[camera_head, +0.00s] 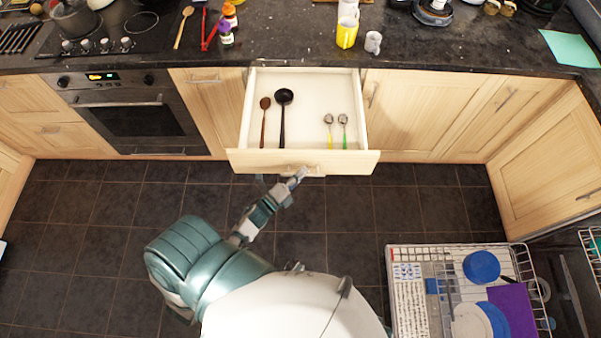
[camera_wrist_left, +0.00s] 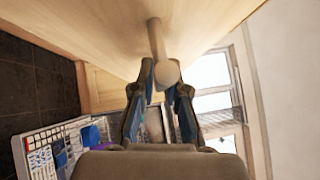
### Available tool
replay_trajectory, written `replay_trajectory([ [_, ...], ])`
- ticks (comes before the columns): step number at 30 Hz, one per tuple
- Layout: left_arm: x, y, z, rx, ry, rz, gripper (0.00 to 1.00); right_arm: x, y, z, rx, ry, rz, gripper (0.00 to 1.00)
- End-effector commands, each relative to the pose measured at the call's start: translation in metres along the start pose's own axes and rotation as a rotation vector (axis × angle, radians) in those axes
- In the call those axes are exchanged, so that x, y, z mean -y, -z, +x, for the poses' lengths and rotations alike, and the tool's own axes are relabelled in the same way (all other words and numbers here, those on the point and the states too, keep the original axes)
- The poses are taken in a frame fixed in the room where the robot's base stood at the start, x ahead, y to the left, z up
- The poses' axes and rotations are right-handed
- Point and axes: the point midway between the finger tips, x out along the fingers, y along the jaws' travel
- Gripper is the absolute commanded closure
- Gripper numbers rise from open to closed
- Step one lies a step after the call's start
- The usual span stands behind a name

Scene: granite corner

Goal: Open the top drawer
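The top drawer (camera_head: 303,161) is pulled well out from under the counter and shows its white inside. In it lie a brown wooden spoon (camera_head: 264,120), a black ladle (camera_head: 283,115) and two small spoons with yellow and green handles (camera_head: 336,130). My left gripper (camera_head: 297,178) is at the middle of the drawer front. In the left wrist view its fingers (camera_wrist_left: 165,88) close in on both sides of the drawer handle (camera_wrist_left: 157,42), near its rounded end. My right gripper is in neither view.
An oven (camera_head: 140,118) stands left of the drawer, with a hob and pots above. A dish rack (camera_head: 400,250) is at lower right. Tiled floor is clear around my arm.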

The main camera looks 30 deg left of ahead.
Motion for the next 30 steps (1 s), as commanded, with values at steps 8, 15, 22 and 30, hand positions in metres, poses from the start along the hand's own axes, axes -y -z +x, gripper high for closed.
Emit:
replay_trajectory([
  [8, -0.002, 0.001, -0.001, -0.001, -0.004, 0.0, 0.63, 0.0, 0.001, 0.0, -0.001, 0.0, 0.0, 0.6],
  [15, -0.002, 0.0, -0.011, 0.0, -0.004, -0.001, 0.63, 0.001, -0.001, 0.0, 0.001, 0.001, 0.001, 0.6],
  [22, -0.003, 0.001, -0.059, 0.0, -0.008, -0.002, 0.63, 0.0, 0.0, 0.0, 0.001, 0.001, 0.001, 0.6],
  [30, -0.004, 0.001, -0.108, 0.0, -0.008, -0.002, 0.63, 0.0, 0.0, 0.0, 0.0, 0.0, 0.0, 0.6],
])
